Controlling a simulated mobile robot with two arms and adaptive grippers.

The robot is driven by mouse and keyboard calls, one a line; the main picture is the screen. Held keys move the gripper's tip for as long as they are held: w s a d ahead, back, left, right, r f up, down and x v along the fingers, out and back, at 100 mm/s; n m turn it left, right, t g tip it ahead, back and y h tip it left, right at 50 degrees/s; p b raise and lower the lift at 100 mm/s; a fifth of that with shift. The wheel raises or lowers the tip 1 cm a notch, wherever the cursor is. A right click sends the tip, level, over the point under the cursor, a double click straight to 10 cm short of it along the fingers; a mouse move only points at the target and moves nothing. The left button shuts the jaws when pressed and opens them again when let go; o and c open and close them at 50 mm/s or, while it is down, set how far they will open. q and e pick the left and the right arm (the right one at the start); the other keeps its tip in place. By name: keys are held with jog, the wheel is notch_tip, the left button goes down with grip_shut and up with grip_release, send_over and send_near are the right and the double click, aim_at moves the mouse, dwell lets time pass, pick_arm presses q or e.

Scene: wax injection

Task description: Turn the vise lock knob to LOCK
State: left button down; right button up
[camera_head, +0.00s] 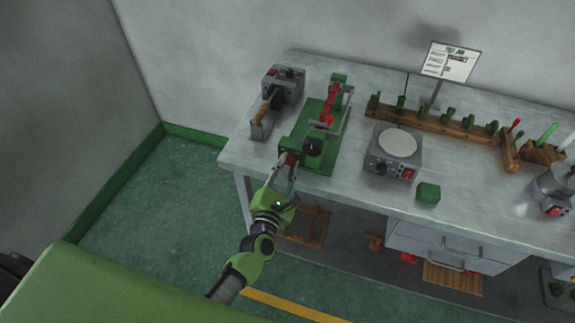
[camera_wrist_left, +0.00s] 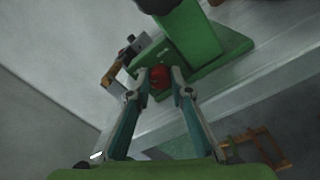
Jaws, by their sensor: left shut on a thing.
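The green vise (camera_head: 323,117) stands on the grey workbench, with red parts on its upper side and a round black part at its front. The red lock knob (camera_head: 290,158) is at the vise's near left end. In the left wrist view the red knob (camera_wrist_left: 160,76) sits between the fingertips. My left gripper (camera_head: 284,164) is shut on the knob, reaching from the front edge of the bench; it also shows in the left wrist view (camera_wrist_left: 160,85). No LOCK marking can be made out. My right gripper is not in view.
A grey machine (camera_head: 283,84) with a wooden handle stands left of the vise. A grey box with a round plate (camera_head: 400,143) and a small green block (camera_head: 428,192) are to the right. A wooden tool rack (camera_head: 437,121) and sign (camera_head: 452,62) stand behind.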

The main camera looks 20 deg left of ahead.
pick_arm(q)
jog(key=m, duration=0.4)
jog(key=shift+f+m+b, duration=0.1)
jog(key=shift+m+b, duration=0.25)
jog(key=shift+m, duration=0.05)
jog(key=m, duration=0.4)
jog(key=shift+m, duration=0.4)
jog(key=m, duration=0.4)
jog(key=shift+m+t+h, duration=0.3)
jog(key=shift+h, duration=0.1)
jog(key=shift+a+f+m+p, duration=0.1)
jog(key=shift+m+p, duration=0.25)
jog(key=shift+m, duration=1.65)
jog(key=c, duration=1.8)
grip_release()
